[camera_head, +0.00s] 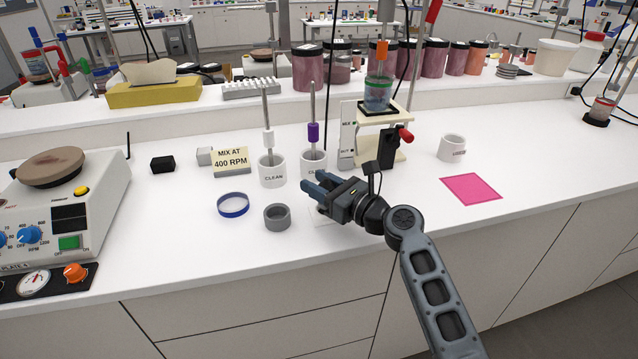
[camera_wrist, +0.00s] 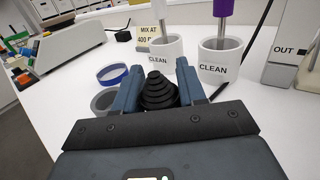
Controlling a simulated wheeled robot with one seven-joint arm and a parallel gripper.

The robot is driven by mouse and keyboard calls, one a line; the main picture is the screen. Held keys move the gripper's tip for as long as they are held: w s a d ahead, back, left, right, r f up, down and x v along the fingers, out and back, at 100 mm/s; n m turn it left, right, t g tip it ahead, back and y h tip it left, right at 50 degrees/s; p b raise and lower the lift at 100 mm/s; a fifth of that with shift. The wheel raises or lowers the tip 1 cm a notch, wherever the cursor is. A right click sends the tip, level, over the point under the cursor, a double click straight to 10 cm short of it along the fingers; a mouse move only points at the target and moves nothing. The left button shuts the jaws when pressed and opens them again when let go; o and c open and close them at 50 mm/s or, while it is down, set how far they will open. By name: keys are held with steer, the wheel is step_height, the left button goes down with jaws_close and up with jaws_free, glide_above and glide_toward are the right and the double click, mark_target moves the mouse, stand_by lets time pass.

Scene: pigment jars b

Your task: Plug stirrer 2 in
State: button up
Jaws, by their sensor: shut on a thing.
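My gripper (camera_head: 312,184) is over the front middle of the counter, its fingers pointing left and back in the head view. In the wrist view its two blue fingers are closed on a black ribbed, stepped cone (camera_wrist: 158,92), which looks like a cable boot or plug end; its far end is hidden. The head view does not clearly show this piece. Which stirrer is number 2 cannot be read. A stirrer with an orange collar (camera_head: 382,50) stands in a jar on a small stand. Stirrers with a white collar (camera_head: 268,141) and a purple collar (camera_head: 313,132) stand in mugs.
Two white CLEAN mugs (camera_head: 272,176) stand just beyond my gripper. A grey ring (camera_head: 277,217) and a blue-rimmed ring (camera_head: 233,204) lie to its left. A hotplate (camera_head: 70,205) is far left. Counter near the pink sheet (camera_head: 470,189) is mostly clear.

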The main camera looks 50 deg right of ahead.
steer(key=shift+f+b, duration=0.8)
steer(key=shift+f, duration=0.35)
steer(key=o, duration=1.1)
steer(key=shift+o, duration=0.2)
steer(key=shift+s+b, duration=0.45)
steer(key=shift+s, duration=3.5)
